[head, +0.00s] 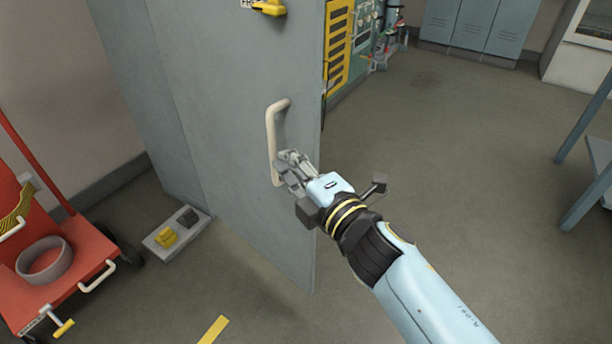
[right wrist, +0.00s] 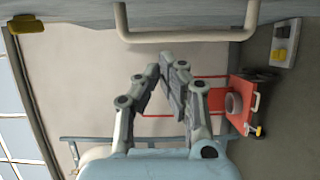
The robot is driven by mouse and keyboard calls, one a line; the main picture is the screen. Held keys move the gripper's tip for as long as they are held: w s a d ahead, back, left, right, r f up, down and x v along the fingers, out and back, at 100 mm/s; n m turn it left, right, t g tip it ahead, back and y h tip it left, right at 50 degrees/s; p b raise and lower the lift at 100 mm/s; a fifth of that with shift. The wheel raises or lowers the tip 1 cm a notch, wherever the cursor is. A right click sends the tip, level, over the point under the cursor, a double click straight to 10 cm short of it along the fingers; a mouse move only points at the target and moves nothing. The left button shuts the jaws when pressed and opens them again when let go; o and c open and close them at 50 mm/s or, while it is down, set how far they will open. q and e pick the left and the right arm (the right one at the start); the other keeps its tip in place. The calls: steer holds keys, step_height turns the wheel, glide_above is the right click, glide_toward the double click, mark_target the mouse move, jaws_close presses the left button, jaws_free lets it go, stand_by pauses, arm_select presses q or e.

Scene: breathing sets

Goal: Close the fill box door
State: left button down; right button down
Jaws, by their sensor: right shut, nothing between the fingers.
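The grey fill box door (head: 235,150) is a tall flat panel in the head view, standing out into the room. How far it is open cannot be told. Its pale D-shaped handle (head: 271,140) is near the free edge. My right gripper (head: 288,160) is at the handle's lower end in the head view. In the right wrist view the handle (right wrist: 186,37) crosses the top, and the fingers (right wrist: 167,70) are closed together below it with nothing between them. Contact with the handle cannot be told. My left gripper is out of view.
A red cart (head: 70,262) with a grey ring stands at the left. A grey box with yellow and black parts (head: 177,232) lies on the floor by the door. A yellow-slatted panel (head: 338,50) shows behind the door edge. Floor to the right is clear up to a blue frame (head: 590,165).

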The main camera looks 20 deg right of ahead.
mark_target(298, 143)
steer(key=shift+w+d, duration=0.45)
steer(key=shift+w, duration=0.4)
steer(key=shift+w+d, duration=0.5)
steer(key=shift+w, duration=0.3)
steer(key=shift+w+d, duration=0.45)
steer(key=shift+w, duration=0.4)
steer(key=shift+d+b, duration=0.1)
steer(key=shift+b, duration=0.2)
